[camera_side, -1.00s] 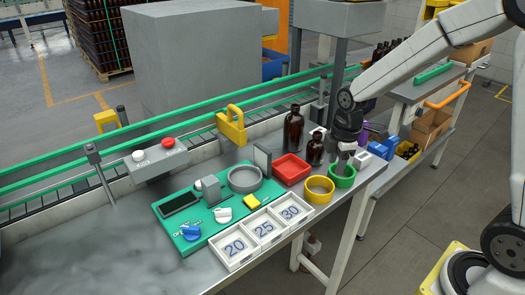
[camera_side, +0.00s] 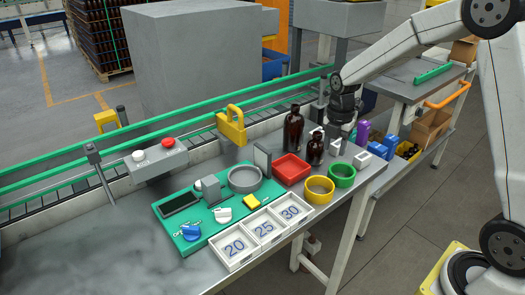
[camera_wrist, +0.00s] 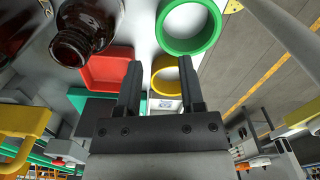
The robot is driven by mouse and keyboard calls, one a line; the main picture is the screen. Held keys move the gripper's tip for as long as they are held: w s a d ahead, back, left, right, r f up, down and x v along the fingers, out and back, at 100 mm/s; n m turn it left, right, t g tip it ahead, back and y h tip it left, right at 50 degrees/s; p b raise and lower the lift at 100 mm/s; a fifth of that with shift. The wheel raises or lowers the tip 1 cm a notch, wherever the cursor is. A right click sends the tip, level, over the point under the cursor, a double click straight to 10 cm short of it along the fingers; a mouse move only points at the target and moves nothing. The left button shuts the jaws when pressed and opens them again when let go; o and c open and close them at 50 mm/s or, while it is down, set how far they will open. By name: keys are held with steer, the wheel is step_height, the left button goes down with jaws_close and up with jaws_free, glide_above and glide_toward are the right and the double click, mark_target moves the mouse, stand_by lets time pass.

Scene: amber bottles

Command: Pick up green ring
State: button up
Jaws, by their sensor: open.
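The green ring (camera_side: 342,176) stands on the metal table near its right front edge, to the right of the yellow ring (camera_side: 319,190). In the wrist view the green ring (camera_wrist: 188,47) is at the top, beyond and just right of my fingertips, with the yellow ring (camera_wrist: 172,80) partly hidden by my fingers. My gripper (camera_side: 338,148) is above and behind the green ring in the side view, apart from it. In the wrist view my gripper (camera_wrist: 162,75) has its two fingers spread with nothing held between them.
Two amber bottles (camera_side: 293,128) (camera_side: 315,149) stand close on the left of my gripper. A red tray (camera_side: 292,168) lies left of the rings. A white sorting tray (camera_side: 262,236) marked 20, 25, 30 and a green mat (camera_side: 170,215) lie further left. Blue blocks (camera_side: 383,147) stand to the right.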

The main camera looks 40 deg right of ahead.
mark_target(331, 166)
steer(key=shift+f, duration=1.1)
steer(key=shift+f, duration=0.1)
steer(key=shift+a+f, duration=0.1)
steer(key=shift+f, duration=2.4)
jaws_close()
